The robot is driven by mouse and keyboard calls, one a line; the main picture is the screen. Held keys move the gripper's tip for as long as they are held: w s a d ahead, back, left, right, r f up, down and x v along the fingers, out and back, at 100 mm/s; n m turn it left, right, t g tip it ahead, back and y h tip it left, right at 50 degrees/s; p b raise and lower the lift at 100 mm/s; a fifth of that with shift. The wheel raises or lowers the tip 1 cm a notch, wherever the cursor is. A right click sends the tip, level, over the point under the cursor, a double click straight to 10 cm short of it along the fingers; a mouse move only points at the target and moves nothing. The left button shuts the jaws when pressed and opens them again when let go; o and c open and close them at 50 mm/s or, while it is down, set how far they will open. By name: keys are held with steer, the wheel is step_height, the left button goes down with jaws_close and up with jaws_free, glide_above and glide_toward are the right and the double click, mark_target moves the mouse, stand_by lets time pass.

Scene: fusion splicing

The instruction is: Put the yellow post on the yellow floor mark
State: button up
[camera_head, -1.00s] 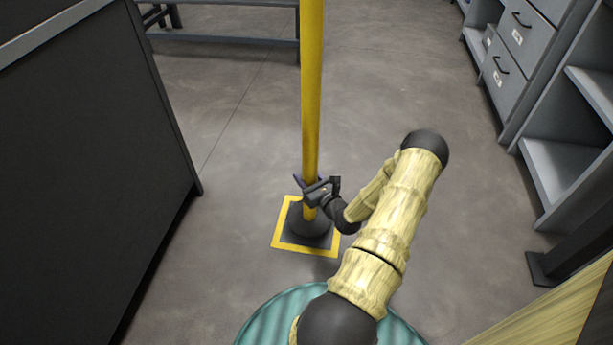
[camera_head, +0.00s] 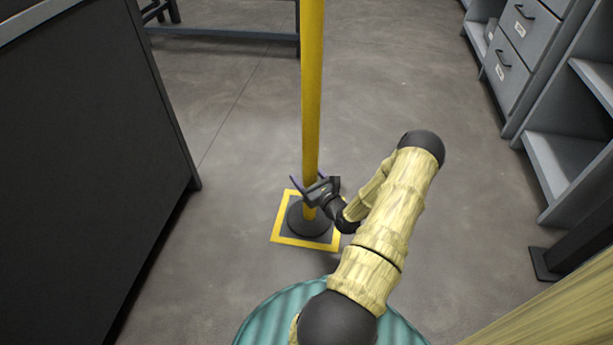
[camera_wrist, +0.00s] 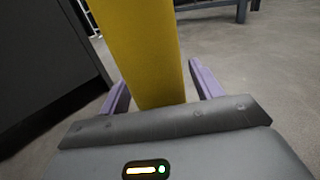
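The yellow post (camera_head: 312,110) stands upright on its round black base (camera_head: 309,222). The base rests inside the yellow square floor mark (camera_head: 290,241), nearer its back edge; my gripper and arm hide part of the mark's right side. My gripper (camera_head: 307,180) is low on the post, just above the base, with its fingers spread on either side. In the wrist view the post (camera_wrist: 146,50) passes between the two purple fingers (camera_wrist: 158,76). A gap shows between the post and the right finger; the left finger lies close to the post.
A dark cabinet (camera_head: 85,150) stands close on the left. A grey bench frame (camera_head: 225,37) is at the back. Drawers and open shelves (camera_head: 560,150) line the right side. The grey floor (camera_head: 410,90) between them is clear.

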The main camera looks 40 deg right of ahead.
steer(key=shift+r, duration=0.1)
steer(key=shift+s+r+p, duration=0.1)
steer(key=shift+s+p, duration=0.4)
steer(key=shift+s, duration=0.05)
steer(key=s+a+p, duration=0.1)
steer(key=s+p, duration=0.5)
steer(key=s, duration=0.5)
steer(key=shift+w, duration=0.2)
